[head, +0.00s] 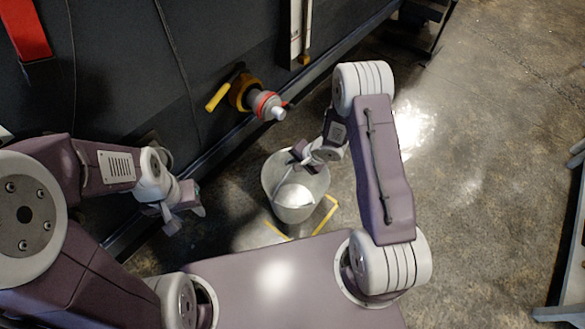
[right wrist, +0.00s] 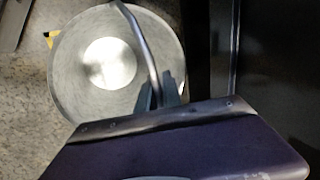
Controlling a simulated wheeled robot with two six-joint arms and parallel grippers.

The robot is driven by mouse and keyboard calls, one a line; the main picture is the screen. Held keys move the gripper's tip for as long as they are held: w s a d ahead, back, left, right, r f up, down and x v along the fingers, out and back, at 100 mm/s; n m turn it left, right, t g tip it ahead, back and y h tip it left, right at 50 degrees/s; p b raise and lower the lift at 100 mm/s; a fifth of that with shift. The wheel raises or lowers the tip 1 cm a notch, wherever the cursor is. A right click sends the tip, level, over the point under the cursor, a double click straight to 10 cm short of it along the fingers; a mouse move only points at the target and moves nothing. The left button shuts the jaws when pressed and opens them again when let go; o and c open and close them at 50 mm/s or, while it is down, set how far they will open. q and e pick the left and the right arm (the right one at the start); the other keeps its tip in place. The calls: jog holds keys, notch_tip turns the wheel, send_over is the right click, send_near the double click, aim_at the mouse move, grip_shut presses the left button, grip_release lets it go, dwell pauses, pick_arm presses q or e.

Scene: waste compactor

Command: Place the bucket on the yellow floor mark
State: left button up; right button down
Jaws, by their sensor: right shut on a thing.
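The grey bucket (head: 293,196) is upright in the middle of the head view. It also shows from above in the right wrist view (right wrist: 110,62), with its handle (right wrist: 144,45) raised across the opening. My right gripper (head: 301,154) is shut on the handle at the far side of the rim. The yellow floor mark (head: 327,214) shows as corner lines just right of and below the bucket; the bucket hides the rest. I cannot tell whether the bucket touches the floor. My left gripper (head: 184,211) is empty and looks open, left of the bucket.
The dark compactor wall (head: 130,70) runs along the left, with a valve-like fitting (head: 262,102) and a yellow handle (head: 217,97) sticking out above the bucket. A grey frame (head: 573,235) stands at the right edge. The concrete floor (head: 480,130) on the right is clear.

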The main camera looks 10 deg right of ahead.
jog(key=shift+s, duration=0.1)
jog(key=c, duration=1.5)
grip_release()
jog(key=shift+d+f, duration=0.1)
jog(key=shift+f, duration=0.05)
